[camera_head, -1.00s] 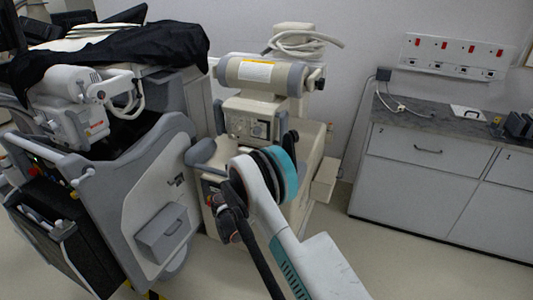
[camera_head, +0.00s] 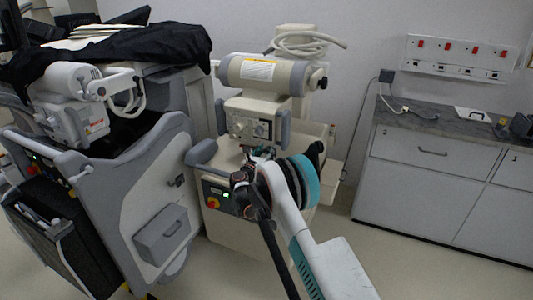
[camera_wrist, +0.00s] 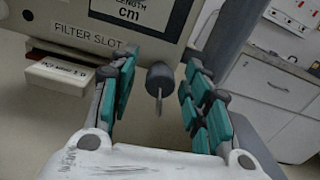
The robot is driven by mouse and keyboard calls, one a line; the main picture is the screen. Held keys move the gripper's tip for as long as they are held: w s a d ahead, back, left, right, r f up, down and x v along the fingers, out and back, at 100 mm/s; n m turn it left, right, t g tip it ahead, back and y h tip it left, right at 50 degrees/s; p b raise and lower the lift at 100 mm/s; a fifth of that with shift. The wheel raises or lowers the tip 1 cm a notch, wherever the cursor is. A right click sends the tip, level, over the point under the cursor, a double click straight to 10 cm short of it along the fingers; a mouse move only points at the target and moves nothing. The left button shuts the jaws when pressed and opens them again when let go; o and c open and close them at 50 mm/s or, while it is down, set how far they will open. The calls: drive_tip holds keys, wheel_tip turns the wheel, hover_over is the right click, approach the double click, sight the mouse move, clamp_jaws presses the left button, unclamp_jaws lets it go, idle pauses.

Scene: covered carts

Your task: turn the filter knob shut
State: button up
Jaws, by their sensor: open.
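The filter knob (camera_wrist: 160,76) is a small dark grey round knob with a thin pale bar hanging down from it. In the wrist view it sits between the two teal fingers of my gripper (camera_wrist: 160,62), with a gap on each side. My gripper is open and does not appear to touch the knob. A housing (camera_wrist: 85,33) marked "FILTER SLOT" is behind it, with a small labelled filter tray (camera_wrist: 60,76) sticking out at left. In the head view, my gripper (camera_head: 262,153) is at the beige machine (camera_head: 242,107), below its dial panel; the knob cannot be made out there.
A grey cart (camera_head: 150,200) under a black cover (camera_head: 120,50) stands at left, close to the machine. A cabinet with a dark worktop (camera_head: 440,122) is along the right wall. Floor is free between the machine and the cabinet.

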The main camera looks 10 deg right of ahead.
clamp_jaws()
drive_tip(key=shift+m, duration=0.3)
drive_tip(key=m, duration=0.3)
drive_tip(key=shift+m, duration=0.3)
drive_tip(key=m, duration=0.3)
drive_tip(key=shift+m, duration=0.3)
drive_tip(key=m, duration=0.4)
drive_tip(key=shift+m, duration=2)
